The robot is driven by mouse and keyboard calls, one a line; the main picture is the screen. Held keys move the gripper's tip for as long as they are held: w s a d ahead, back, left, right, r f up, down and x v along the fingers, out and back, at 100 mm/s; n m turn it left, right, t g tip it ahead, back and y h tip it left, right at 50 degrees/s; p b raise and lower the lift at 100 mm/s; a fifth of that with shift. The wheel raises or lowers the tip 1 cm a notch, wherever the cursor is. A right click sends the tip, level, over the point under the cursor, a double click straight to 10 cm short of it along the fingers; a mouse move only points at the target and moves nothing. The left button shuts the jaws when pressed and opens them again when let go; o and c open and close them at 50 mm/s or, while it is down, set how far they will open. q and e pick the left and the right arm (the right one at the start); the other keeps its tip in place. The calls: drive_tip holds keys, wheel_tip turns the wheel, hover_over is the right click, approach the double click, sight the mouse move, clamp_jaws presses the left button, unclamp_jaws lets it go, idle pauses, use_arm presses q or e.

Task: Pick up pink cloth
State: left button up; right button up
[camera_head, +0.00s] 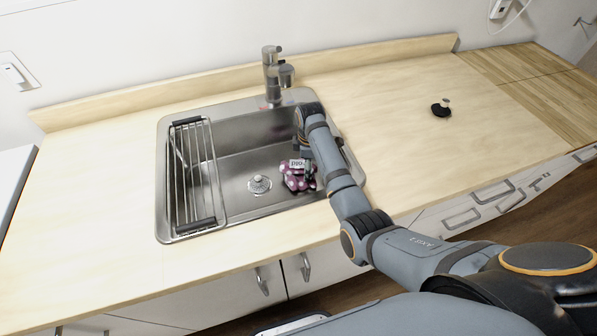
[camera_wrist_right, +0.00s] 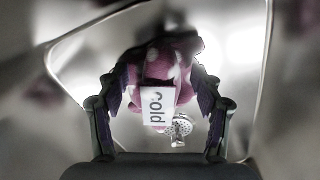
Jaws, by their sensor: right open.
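The pink cloth (camera_head: 292,181) is a crumpled pink-purple bundle with light spots in the sink basin, right of the drain. A white label reading "cold" (camera_wrist_right: 158,106) shows in front of the pink cloth (camera_wrist_right: 160,66) in the right wrist view. My right gripper (camera_head: 306,169) reaches down into the sink at the cloth. In the wrist view its two fingers (camera_wrist_right: 160,82) are open, one on each side of the cloth. I cannot tell whether they touch it. My left gripper is not in view.
The steel sink (camera_head: 162,195) has a wire rack (camera_head: 196,170) on its left side and a faucet (camera_head: 272,72) behind. A drain (camera_head: 259,184) lies left of the cloth. A small dark object (camera_head: 440,109) sits on the right counter, which is otherwise mostly clear.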

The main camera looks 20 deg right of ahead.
drive_tip(key=c, duration=1.3)
drive_tip(key=shift+r, duration=0.1)
wheel_tip(320, 180, up, 10)
drive_tip(key=shift+f+b, duration=0.15)
drive_tip(key=shift+b, duration=0.2)
wheel_tip(320, 180, up, 15)
drive_tip(key=p, duration=1.4)
drive_tip(key=shift+f+b, duration=7.2)
drive_tip(key=shift+f, duration=0.45)
drive_tip(key=shift+r, duration=0.2)
